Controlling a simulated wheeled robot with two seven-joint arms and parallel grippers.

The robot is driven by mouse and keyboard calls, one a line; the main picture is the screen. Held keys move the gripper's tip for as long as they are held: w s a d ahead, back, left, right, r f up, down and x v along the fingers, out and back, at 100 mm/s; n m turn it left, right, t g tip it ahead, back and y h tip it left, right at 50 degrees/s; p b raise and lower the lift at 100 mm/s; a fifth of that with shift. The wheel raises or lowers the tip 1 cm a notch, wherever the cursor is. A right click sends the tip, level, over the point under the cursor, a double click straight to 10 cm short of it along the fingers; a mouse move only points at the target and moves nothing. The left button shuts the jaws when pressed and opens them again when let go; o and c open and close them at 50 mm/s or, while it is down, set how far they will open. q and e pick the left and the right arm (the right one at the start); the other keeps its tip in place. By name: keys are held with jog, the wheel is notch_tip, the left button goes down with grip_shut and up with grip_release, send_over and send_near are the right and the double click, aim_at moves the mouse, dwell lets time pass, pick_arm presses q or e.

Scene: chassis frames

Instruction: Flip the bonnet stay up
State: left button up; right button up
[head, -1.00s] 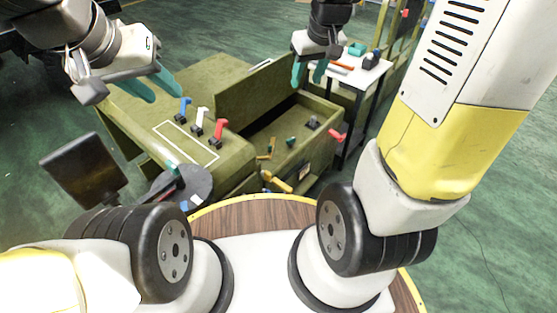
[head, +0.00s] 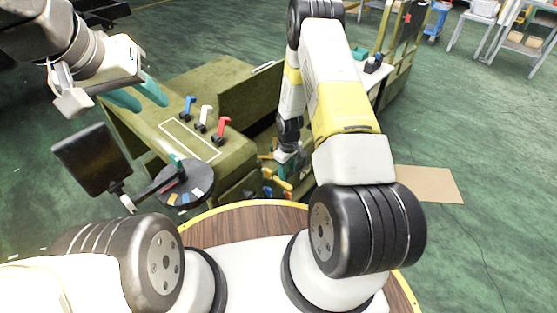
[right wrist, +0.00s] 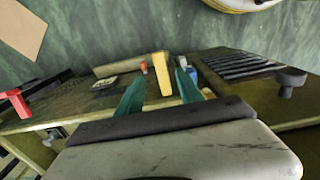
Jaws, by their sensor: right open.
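My right gripper (head: 288,160) is down at the near end of the green chassis frame (head: 240,130), where the arm hides much of the open bay. In the right wrist view its teal fingers (right wrist: 157,97) are open, with an upright yellow bar (right wrist: 162,72) in view between their tips. I cannot tell whether they touch it. The bar may be the bonnet stay; I cannot be sure. Yellow parts (head: 284,186) also show just below the right gripper in the head view. My left gripper (head: 140,94) is open and empty above the chassis's left side.
Blue (head: 188,106), white (head: 204,117) and red (head: 221,129) levers stand on the chassis top. A dark screen (head: 92,160) and a round black disc (head: 183,186) stand at the left. A black knob (right wrist: 290,80) shows in the right wrist view.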

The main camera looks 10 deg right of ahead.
aim_at(287, 185)
notch_tip(287, 185, down, 8)
jog(key=shift+r, duration=0.1)
jog(key=shift+c, duration=0.4)
grip_shut()
dwell(1.2)
